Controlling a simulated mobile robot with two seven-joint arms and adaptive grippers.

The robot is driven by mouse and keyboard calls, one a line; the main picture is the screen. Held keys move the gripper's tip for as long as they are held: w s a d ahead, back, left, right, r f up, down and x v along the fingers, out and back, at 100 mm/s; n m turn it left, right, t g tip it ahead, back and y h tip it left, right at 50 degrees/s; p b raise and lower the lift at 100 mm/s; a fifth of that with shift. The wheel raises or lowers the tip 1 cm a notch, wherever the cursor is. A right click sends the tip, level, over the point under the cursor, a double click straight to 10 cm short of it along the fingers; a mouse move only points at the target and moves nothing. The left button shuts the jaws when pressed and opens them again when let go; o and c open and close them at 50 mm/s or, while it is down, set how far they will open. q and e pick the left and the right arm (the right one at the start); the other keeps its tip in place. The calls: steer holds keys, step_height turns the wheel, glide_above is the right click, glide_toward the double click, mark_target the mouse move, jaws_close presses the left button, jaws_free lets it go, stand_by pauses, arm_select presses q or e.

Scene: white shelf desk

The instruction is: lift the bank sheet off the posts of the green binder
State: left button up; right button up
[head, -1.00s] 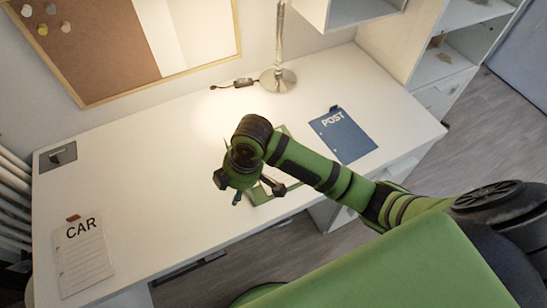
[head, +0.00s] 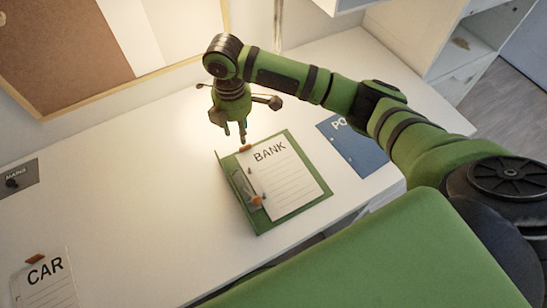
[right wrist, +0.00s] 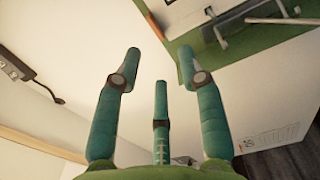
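The white BANK sheet (head: 290,178) lies on the open green binder (head: 292,219) on the desk. The binder's metal post mechanism (head: 240,186) is along the sheet's left edge. Orange tabs show at the sheet's upper left corner and near its lower left. I cannot tell in the head view how the sheet sits on the posts. My right gripper (head: 235,133) hangs above the desk just beyond the binder's far left corner, fingers down. In the right wrist view its teal fingers (right wrist: 160,80) are spread and empty; the binder (right wrist: 150,18) and its metal mechanism (right wrist: 268,22) show at top right. My left gripper is out of view.
A blue POST sheet (head: 362,153) lies right of the binder. A CAR sheet (head: 45,285) lies at the lower left and a grey sheet (head: 25,178) at the left edge. A black switch on a cord (right wrist: 18,65) lies on the desk.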

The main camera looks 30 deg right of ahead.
mark_target(244, 150)
step_height(244, 150, down, 3)
steer(key=shift+w+d+r, duration=0.1)
steer(key=shift+d+r, duration=0.05)
steer(key=f, duration=0.3)
steer(key=f+p, duration=0.1)
steer(key=shift+d+f, duration=0.2)
steer(key=shift+d, duration=0.05)
steer(key=shift+f, duration=0.2)
jaws_close()
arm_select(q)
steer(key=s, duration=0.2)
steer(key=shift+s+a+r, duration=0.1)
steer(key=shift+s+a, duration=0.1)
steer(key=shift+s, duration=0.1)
